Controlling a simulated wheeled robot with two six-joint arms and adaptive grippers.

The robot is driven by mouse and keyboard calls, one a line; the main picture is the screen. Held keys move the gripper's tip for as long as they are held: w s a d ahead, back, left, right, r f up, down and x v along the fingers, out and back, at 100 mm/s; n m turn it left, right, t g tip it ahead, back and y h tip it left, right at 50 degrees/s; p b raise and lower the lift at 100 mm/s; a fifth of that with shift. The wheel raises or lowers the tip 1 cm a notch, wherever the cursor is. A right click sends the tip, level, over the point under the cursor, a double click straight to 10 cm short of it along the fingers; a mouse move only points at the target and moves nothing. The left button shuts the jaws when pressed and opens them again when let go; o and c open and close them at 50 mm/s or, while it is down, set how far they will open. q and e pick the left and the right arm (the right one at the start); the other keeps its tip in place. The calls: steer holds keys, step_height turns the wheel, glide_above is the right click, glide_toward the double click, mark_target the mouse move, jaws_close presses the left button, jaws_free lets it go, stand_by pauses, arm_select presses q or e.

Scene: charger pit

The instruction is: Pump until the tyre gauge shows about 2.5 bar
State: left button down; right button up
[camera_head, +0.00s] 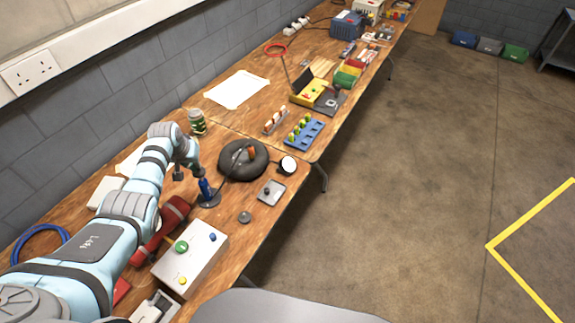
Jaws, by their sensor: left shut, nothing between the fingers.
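A small blue hand pump (205,188) stands upright on a dark round base on the wooden bench. A black tyre (232,163) lies flat behind it to the right. A round white-faced gauge (287,165) stands at the tyre's right side, and its reading is too small to make out. My left gripper (197,174) is shut and empty, pointing down just above the pump's top. I cannot tell whether it touches the pump, since the wrist hides part of this spot. My right gripper is out of view.
A white box with coloured buttons (195,262) and a red roll (165,225) lie in front of the pump. A grey plate with a knob (271,192) sits near the bench edge. A jar (197,122) and a blue rack (304,132) stand farther back.

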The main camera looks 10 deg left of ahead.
arm_select(q)
step_height(320, 180, up, 7)
stand_by(0.6)
stand_by(0.3)
